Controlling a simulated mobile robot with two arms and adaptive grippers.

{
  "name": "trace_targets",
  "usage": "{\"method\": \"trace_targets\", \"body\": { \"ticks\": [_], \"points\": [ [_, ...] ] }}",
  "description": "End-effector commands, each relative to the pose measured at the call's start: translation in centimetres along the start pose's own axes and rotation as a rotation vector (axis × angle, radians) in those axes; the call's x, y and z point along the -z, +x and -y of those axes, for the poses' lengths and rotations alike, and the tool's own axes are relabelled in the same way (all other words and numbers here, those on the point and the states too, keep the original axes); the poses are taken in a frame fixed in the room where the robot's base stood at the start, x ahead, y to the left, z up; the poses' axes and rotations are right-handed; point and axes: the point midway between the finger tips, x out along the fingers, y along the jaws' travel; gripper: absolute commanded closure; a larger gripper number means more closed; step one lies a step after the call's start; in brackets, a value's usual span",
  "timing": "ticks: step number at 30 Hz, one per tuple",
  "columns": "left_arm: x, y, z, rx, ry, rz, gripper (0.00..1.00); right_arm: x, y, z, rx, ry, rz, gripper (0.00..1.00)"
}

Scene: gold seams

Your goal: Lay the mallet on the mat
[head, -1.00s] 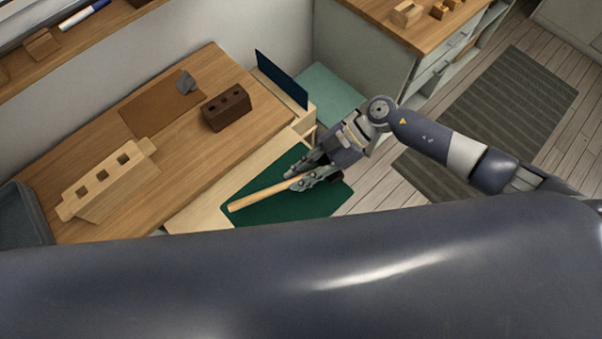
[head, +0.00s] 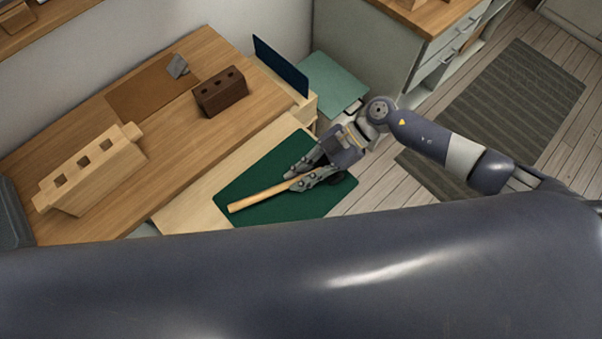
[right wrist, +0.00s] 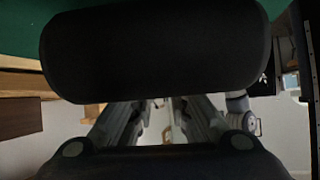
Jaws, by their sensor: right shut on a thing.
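The mallet has a pale wooden handle (head: 258,198) and a black head (right wrist: 155,50), which fills the upper part of the right wrist view. My right gripper (head: 302,178) is shut on the handle close to the head. In the head view the mallet head is mostly hidden behind the gripper. The dark green mat (head: 262,170) lies under the mallet as seen from above, and its green also shows in the right wrist view (right wrist: 20,28). I cannot tell whether the mallet touches the mat. My left gripper is not in view.
The wooden table (head: 165,125) holds a pale block with square holes (head: 92,170), a dark brown block (head: 221,92) and a brown mat (head: 140,97) with a grey piece (head: 178,66). A dark blue upright panel (head: 281,66) stands behind the green mat.

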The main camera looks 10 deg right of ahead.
Motion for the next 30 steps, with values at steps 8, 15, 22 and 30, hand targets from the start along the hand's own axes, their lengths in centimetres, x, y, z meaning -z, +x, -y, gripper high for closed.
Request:
{"method": "trace_targets", "body": {
  "ticks": [8, 15, 22, 30],
  "points": [
    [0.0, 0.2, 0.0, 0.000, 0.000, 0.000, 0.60, -0.2, 0.2, 0.0, 0.000, -0.001, -0.001, 1.00],
    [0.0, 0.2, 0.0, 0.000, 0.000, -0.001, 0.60, -0.3, 0.2, 0.0, 0.000, 0.000, 0.001, 0.61],
    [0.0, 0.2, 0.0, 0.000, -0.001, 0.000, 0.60, -0.4, 0.2, 0.0, 0.001, 0.002, 0.003, 0.61],
    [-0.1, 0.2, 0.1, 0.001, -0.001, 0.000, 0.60, -0.5, -2.5, -0.1, -0.003, 0.000, 0.006, 0.61]
  ]
}}
